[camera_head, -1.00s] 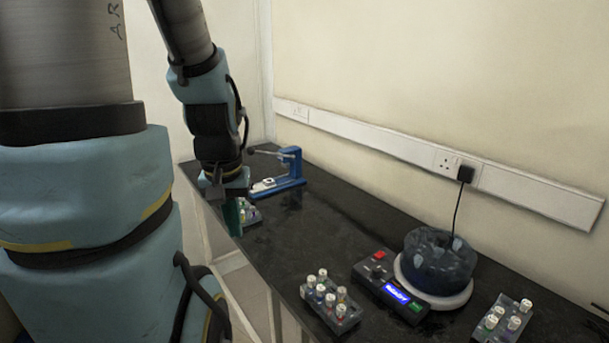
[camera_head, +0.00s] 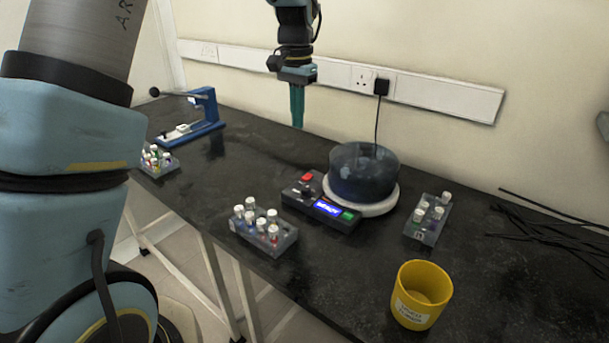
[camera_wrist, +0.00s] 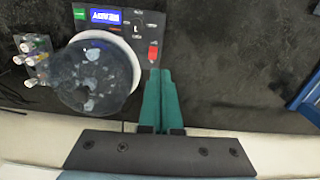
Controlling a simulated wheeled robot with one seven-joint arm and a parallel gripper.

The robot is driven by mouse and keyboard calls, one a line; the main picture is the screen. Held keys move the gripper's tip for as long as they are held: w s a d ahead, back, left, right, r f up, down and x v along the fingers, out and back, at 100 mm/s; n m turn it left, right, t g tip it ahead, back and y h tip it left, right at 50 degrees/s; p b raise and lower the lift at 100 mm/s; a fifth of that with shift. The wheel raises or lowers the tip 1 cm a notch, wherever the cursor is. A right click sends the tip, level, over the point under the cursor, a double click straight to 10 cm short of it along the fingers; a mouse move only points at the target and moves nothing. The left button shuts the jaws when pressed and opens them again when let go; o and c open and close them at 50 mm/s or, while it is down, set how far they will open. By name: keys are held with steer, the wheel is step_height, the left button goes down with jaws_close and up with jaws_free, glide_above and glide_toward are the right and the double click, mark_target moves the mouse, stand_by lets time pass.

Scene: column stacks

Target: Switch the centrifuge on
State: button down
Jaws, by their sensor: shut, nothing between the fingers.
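The centrifuge (camera_head: 362,176) is a dark translucent round bowl on a white base, standing on the black bench. Its control panel (camera_head: 318,203) is at its left front, with a red button (camera_head: 307,177), a lit blue display (camera_head: 327,208) and a green button (camera_head: 348,215). My gripper (camera_head: 297,120) has teal fingers, is shut and empty, and hangs above the bench behind the panel, apart from it. In the wrist view the fingertips (camera_wrist: 161,73) show beside the bowl (camera_wrist: 95,75), near the red button (camera_wrist: 153,51). The green button (camera_wrist: 79,13) is farther off.
Vial racks stand left of the panel (camera_head: 284,243), right of the centrifuge (camera_head: 411,231) and at the far left (camera_head: 168,168). A blue press (camera_head: 205,112), a yellow cup (camera_head: 400,309) and black rods (camera_head: 560,228) are on the bench. A black cord (camera_head: 377,118) runs to the wall socket.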

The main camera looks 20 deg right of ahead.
mark_target(304, 176)
steer(key=shift+s+d, duration=0.25)
steer(key=shift+d, duration=0.6)
steer(key=shift+f, duration=0.1)
step_height(304, 176, down, 14)
steer(key=p, duration=0.3)
steer(key=shift+a, duration=0.1)
